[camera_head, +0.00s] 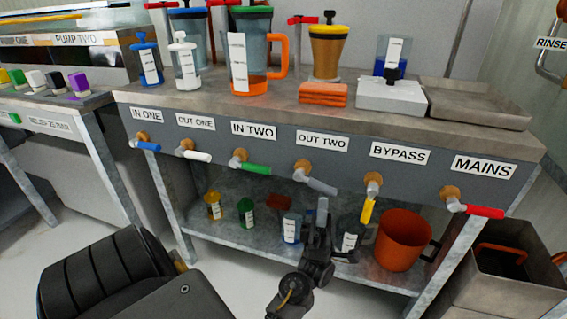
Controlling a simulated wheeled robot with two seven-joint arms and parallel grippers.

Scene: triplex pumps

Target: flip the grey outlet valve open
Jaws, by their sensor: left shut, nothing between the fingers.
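The grey valve lever (321,186) sticks out to the right and slightly down from its brass fitting (302,167). It sits under the OUT TWO label (321,142) on the bench's front panel. My left gripper (322,204) is shut and empty, with its fingers pointing up just below the grey lever. I cannot tell whether the fingertips touch it. My right gripper is not in view.
The green lever (254,168) is to the left and the yellow lever (367,210), hanging down, to the right. The red lever (484,211) is farther right. An orange pot (400,240) and several small containers stand on the lower shelf.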

